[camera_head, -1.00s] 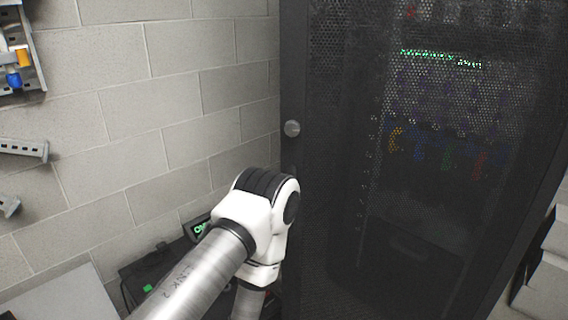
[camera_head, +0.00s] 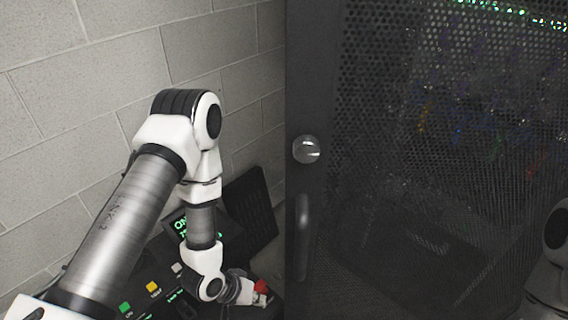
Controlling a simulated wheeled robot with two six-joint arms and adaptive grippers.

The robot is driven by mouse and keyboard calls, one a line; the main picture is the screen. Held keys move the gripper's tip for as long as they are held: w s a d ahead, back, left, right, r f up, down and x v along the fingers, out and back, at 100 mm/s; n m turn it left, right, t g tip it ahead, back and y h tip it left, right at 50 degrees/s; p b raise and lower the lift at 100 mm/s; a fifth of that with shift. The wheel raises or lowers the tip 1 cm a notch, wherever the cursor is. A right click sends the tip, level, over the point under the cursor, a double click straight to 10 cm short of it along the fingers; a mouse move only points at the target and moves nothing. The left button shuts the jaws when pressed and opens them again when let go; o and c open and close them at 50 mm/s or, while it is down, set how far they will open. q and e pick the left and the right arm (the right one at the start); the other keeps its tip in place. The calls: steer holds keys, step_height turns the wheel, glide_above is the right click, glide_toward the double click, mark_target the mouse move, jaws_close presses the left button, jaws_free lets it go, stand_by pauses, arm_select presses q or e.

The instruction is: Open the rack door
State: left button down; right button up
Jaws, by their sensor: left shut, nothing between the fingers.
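The black perforated rack door (camera_head: 400,190) fills the right half of the head view and appears closed. A round silver knob (camera_head: 306,149) sits near its left edge. Below the knob is a dark vertical handle (camera_head: 302,236). My left gripper (camera_head: 246,290) is low in the view, left of the handle and apart from it. It is small and partly unclear there, shut and holding nothing. Part of my right arm shows at the right edge, but its gripper is out of view.
A dark console (camera_head: 165,255) with a green lit display and coloured buttons lies below and behind my left arm, near the gripper. A pale block wall (camera_head: 70,110) stands to the left. Coloured cables and green lights show through the door mesh.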

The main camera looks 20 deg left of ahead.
mark_target(295, 190)
arm_select(q)
steer(key=w+r+n+t+h+p, duration=0.15)
steer(key=w+r+h, duration=0.25)
steer(key=w+r, duration=0.45)
steer(key=w+r+t+h+p, duration=0.2)
steer(key=w+r+t+h, duration=0.3)
steer(key=r, duration=0.6)
steer(key=s+a+r+m+g+h+p, duration=0.1)
steer(key=s+a+r+g+h, duration=0.2)
steer(key=r, duration=0.4)
steer(key=s+a+r+m+g+h+p, duration=0.1)
steer(key=a+r+m+g+h, duration=0.15)
steer(key=r+g, duration=0.4)
steer(key=shift+n+t+y, duration=0.3)
steer(key=shift+t+y, duration=0.05)
steer(key=shift+t, duration=0.35)
steer(key=d, duration=0.3)
steer(key=d+p, duration=0.1)
steer(key=d, duration=0.3)
steer(key=s+d+r, duration=0.1)
steer(key=d, duration=0.3)
steer(key=shift+d+p, duration=0.2)
steer(key=shift+p, duration=0.1)
steer(key=shift+s, duration=0.45)
steer(key=shift+d+f, duration=0.1)
steer(key=shift+w, duration=0.1)
